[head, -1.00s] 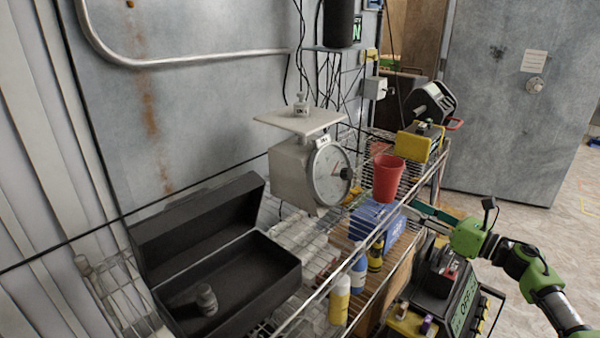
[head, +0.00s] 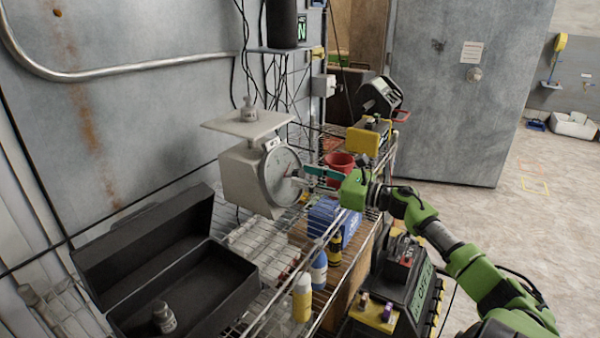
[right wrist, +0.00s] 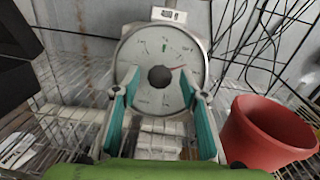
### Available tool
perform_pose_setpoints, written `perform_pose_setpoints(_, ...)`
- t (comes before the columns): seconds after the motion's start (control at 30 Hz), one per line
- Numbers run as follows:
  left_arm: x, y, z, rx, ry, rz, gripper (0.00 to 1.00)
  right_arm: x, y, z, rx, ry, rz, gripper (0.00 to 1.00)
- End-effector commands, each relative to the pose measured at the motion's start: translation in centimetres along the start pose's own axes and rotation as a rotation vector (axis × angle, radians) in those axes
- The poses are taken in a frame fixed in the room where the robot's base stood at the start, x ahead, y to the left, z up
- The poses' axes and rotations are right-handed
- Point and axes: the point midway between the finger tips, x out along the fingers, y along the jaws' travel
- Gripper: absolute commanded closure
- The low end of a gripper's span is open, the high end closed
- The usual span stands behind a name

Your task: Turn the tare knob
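The grey-white scale (head: 240,180) stands on the wire shelf with its round dial (head: 279,178) facing right. In the right wrist view the dial (right wrist: 145,55) fills the upper middle, with the dark round tare knob (right wrist: 160,78) at its centre. In the head view the knob is hard to make out behind my fingers. My right gripper (head: 305,177) is in front of the dial. In the right wrist view its two teal fingers (right wrist: 158,95) are spread apart, one either side below the knob, with nothing between them. I cannot tell whether they touch the dial. My left gripper is not in view.
A red cup (head: 338,163) stands close beside my right gripper; it is at right in the right wrist view (right wrist: 268,135). A small weight (head: 249,110) sits on the scale's pan (head: 247,126). An open black case (head: 215,270) lies in front. A yellow box (head: 365,140) is behind.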

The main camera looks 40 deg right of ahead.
Motion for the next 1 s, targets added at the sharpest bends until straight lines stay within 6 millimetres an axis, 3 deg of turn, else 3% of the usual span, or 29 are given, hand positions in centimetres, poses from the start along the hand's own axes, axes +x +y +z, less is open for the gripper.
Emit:
perform_pose_setpoints(0.23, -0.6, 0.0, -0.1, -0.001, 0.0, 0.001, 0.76, 2.0, 0.0, 0.1, 0.002, -0.002, 0.0, 0.6)
perform_pose_setpoints(0.6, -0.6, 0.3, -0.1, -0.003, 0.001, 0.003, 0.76, 2.4, 0.0, -0.1, 0.001, 0.0, 0.0, 0.6)
perform_pose_setpoints(0.77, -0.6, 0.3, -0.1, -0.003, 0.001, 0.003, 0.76, 2.4, 0.0, -0.1, 0.002, 0.0, 0.0, 0.99)
perform_pose_setpoints(1.0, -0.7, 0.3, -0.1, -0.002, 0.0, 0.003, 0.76, 2.4, 0.1, 0.0, 0.007, 0.0, -0.002, 0.99)
